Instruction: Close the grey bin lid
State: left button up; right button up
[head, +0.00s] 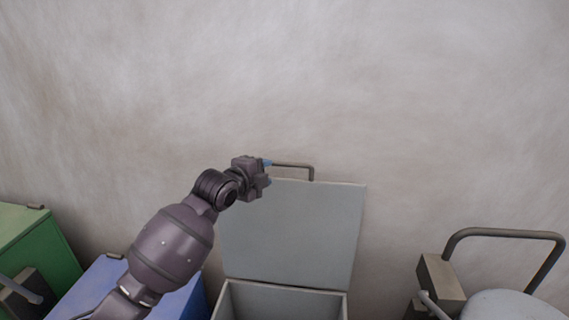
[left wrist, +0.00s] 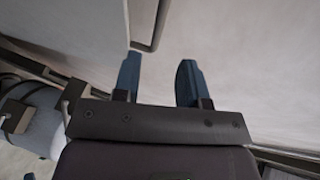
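The grey bin lid (head: 292,230) stands raised, nearly upright, in front of the wall, above the open grey bin (head: 283,301). A dark bar handle (head: 295,165) runs along the lid's top edge; its left part is hidden by my gripper. My left gripper (head: 268,172) is at the left end of this handle. In the left wrist view the two blue fingers of the left gripper (left wrist: 158,80) are apart with nothing clamped between them. The bent handle (left wrist: 150,46) shows just beyond the left-hand fingertip; I cannot tell if they touch. My right gripper is out of view.
A blue bin (head: 88,290) and a green bin (head: 38,245) stand to the left with their lids down. At the right is a rounded grey thing (head: 512,306) with a bent bar (head: 505,233) and a brown block (head: 440,280). The wall (head: 400,100) closes off the back.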

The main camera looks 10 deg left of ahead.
aim_at(283, 165)
pick_arm(q)
jog(key=shift+b+x, duration=0.55)
jog(key=shift+x, duration=4.75)
jog(key=shift+c, duration=0.3)
